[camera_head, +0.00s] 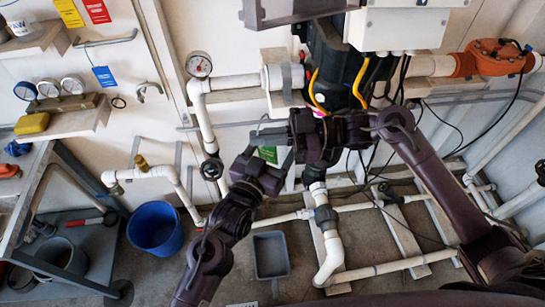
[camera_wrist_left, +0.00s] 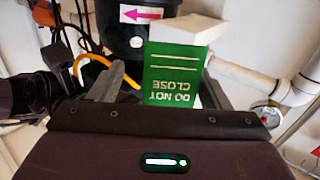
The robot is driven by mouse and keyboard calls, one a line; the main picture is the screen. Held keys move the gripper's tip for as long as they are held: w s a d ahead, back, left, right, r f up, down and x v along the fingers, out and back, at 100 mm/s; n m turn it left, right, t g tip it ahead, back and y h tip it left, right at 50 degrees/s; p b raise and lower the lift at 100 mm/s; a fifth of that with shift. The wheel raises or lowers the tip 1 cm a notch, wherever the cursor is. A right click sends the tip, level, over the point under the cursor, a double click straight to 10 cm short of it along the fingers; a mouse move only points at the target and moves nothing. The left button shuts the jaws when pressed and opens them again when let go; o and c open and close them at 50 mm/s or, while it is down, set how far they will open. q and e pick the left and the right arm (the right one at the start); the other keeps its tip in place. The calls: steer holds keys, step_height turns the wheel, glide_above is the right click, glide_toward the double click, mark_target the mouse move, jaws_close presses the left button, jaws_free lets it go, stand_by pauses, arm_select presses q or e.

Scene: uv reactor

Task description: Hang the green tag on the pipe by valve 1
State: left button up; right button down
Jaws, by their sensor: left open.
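The green tag (camera_head: 268,154) shows in the head view between my two grippers. In the left wrist view the green tag (camera_wrist_left: 172,75) reads "DO NOT CLOSE" upside down, with a white block at its top end. My left gripper (camera_head: 265,160) is open, its fingers on either side of the tag. My right gripper (camera_head: 268,132) reaches in from the right just above the tag; whether its fingers grip anything is unclear. A white pipe (camera_head: 204,120) with a dark handwheel valve (camera_head: 212,169) stands left of the grippers. I cannot read which valve is valve 1.
A black reactor body (camera_head: 335,65) with yellow cables stands behind my right gripper. A pressure gauge (camera_head: 199,65) is on the wall. A blue bucket (camera_head: 155,228) and grey bin (camera_head: 271,255) are on the floor. Red, yellow and blue tags hang at upper left.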

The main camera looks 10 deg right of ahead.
arm_select(q)
steer(key=shift+a, duration=0.1)
steer(key=c, duration=0.4)
steer(key=shift+s, duration=0.1)
steer(key=c, duration=0.7)
steer(key=shift+o, duration=0.2)
arm_select(e)
steer(key=c, duration=1.6)
jaws_free()
steer(key=shift+o, duration=0.2)
